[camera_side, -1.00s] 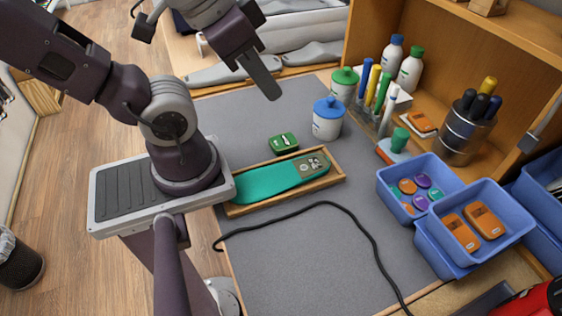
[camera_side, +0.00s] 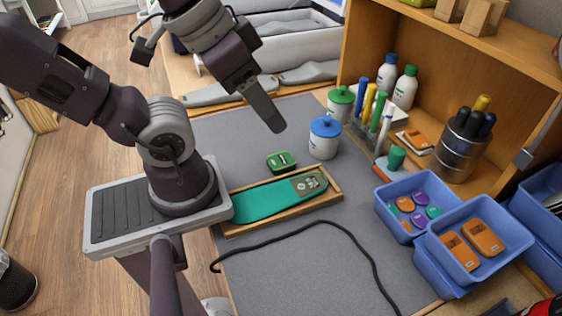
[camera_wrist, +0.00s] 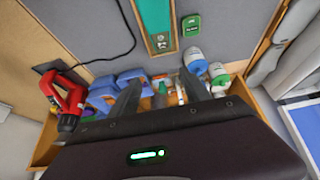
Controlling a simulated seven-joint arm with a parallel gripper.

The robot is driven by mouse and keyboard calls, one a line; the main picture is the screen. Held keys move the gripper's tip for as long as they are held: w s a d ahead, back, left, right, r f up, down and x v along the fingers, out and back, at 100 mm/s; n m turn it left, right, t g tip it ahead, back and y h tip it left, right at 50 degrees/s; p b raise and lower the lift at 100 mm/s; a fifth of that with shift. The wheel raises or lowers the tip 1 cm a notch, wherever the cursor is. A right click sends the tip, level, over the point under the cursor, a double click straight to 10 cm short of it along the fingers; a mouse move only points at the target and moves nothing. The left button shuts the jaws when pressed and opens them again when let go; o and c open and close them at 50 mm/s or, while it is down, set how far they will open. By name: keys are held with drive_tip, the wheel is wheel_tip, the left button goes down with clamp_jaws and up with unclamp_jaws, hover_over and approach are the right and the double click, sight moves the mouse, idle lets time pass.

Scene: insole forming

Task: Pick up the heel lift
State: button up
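A small green piece with a pale, dark-edged mark on top lies flat on the grey mat, just behind the wooden tray; I take this green piece (camera_side: 281,162) to be the heel lift, though similar orange pieces are in a bin. It also shows in the wrist view (camera_wrist: 191,25), at the top. My gripper (camera_side: 274,122) is above the mat, behind and left of the white jar with the blue lid, apart from the green piece. In the wrist view my gripper (camera_wrist: 160,80) has its two fingers spread with nothing held between them.
The wooden tray (camera_side: 335,193) holds a teal insole (camera_side: 262,202). A blue-lidded jar (camera_side: 324,140) and green-lidded jar (camera_side: 340,103) stand nearby. Blue bins (camera_side: 440,262) with orange pieces (camera_side: 483,238) are at right. A black cable (camera_side: 330,228) crosses the front mat.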

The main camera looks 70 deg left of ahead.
drive_tip(key=o, duration=0.4)
drive_tip(key=m+g, duration=0.6)
drive_tip(key=m, duration=1.2)
hover_over(281, 160)
drive_tip(key=f, duration=1.5)
drive_tip(key=shift+s+d+f, duration=0.1)
drive_tip(key=shift+s+f, duration=0.1)
drive_tip(key=shift+s, duration=0.1)
drive_tip(key=shift+f, duration=0.7)
drive_tip(key=f, duration=0.5)
drive_tip(key=shift+w+f, duration=0.3)
drive_tip(key=shift+f, duration=0.1)
